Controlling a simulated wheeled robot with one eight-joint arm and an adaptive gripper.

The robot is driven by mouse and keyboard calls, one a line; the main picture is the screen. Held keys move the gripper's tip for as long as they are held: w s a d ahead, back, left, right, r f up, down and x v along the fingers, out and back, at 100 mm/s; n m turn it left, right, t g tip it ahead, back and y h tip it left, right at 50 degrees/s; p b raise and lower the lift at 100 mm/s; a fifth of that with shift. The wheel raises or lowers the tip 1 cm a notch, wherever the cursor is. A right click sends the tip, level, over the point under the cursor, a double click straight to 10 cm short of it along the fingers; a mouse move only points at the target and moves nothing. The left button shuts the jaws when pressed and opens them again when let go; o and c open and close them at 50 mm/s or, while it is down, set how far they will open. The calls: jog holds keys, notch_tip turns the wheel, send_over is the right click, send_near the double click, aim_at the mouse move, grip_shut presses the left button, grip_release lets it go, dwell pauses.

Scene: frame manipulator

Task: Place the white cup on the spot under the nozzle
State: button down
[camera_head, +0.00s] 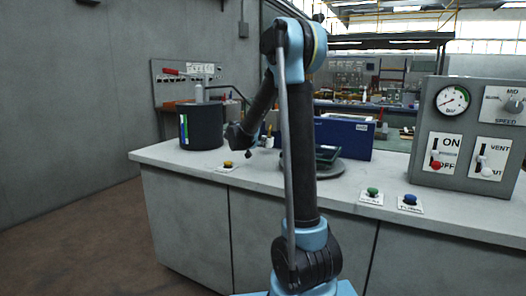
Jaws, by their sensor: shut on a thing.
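My arm rises in front of the counter and bends over at the top. Its dark forearm comes back down to the left, to a black joint above the counter. I cannot make out the fingers of my gripper or anything held in them. I cannot pick out the white cup. No nozzle and no marked spot can be told for certain. A round grey disc (327,169) with a dark green-edged piece (327,154) on it is partly hidden behind my upright arm link.
A black drum (201,127) stands at the left of the grey counter (190,166). A yellow button (227,164), a green button (372,193) and a blue button (410,200) line its front. A blue box (345,137) stands behind the disc. A control panel (468,135) is at right.

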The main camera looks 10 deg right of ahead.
jog(key=shift+w+d, duration=0.5)
jog(key=shift+w, duration=0.15)
jog(key=shift+w+d+f, duration=0.1)
jog(key=shift+w+f, duration=0.05)
jog(key=shift+f, duration=0.75)
jog(key=shift+w+d+f, duration=0.1)
jog(key=shift+w+f, duration=0.05)
jog(key=shift+f, duration=0.7)
jog(key=c, duration=1.6)
grip_release()
jog(key=v, duration=1.2)
jog(key=shift+a, duration=0.1)
jog(key=shift+s, duration=0.1)
